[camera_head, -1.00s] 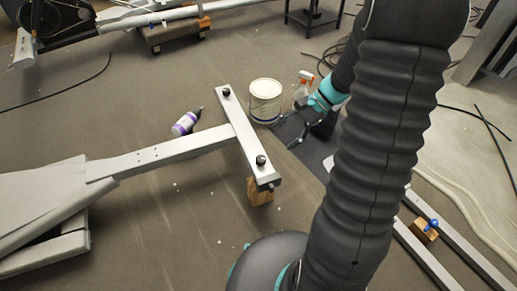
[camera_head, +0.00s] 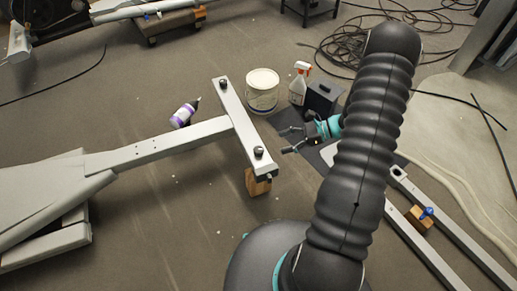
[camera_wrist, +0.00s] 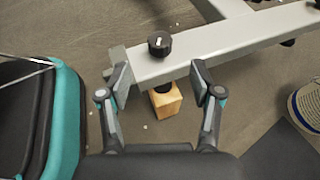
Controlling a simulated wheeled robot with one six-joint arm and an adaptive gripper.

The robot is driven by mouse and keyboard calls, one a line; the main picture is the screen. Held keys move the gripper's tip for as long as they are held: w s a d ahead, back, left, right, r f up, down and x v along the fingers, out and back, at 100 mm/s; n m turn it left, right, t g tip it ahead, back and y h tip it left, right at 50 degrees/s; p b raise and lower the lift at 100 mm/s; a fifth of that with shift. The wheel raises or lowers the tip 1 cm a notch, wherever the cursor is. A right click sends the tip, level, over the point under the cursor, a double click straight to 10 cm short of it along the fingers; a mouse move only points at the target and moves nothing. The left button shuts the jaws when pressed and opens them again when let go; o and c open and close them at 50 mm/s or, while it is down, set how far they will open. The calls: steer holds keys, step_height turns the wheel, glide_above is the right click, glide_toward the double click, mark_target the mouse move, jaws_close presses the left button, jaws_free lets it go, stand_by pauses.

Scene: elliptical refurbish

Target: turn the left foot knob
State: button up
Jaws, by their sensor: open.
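A pale grey crossbar (camera_head: 243,128) ends a long grey beam (camera_head: 160,151) and carries a black foot knob at each end. The near knob (camera_head: 258,151) sits above a wooden block (camera_head: 257,182); the far knob (camera_head: 222,83) is by the bucket. In the wrist view the near knob (camera_wrist: 159,44), with a white line on top, stands upright on the crossbar (camera_wrist: 220,42), and the block (camera_wrist: 165,100) shows below. My gripper (camera_head: 296,141) is open and empty, to the right of the near knob. In the wrist view my gripper's fingertips (camera_wrist: 161,80) lie either side below the knob, apart from it.
A white bucket (camera_head: 262,91), spray bottle (camera_head: 298,84) and black box (camera_head: 322,97) stand behind my gripper. A purple-labelled bottle (camera_head: 184,114) lies beyond the beam. Grey rails (camera_head: 420,240) lie at right.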

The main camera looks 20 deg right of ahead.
mark_target(260, 149)
steer(key=x, duration=1)
steer(key=shift+a+f, duration=0.15)
steer(key=shift+a, duration=0.05)
steer(key=c, duration=1.2)
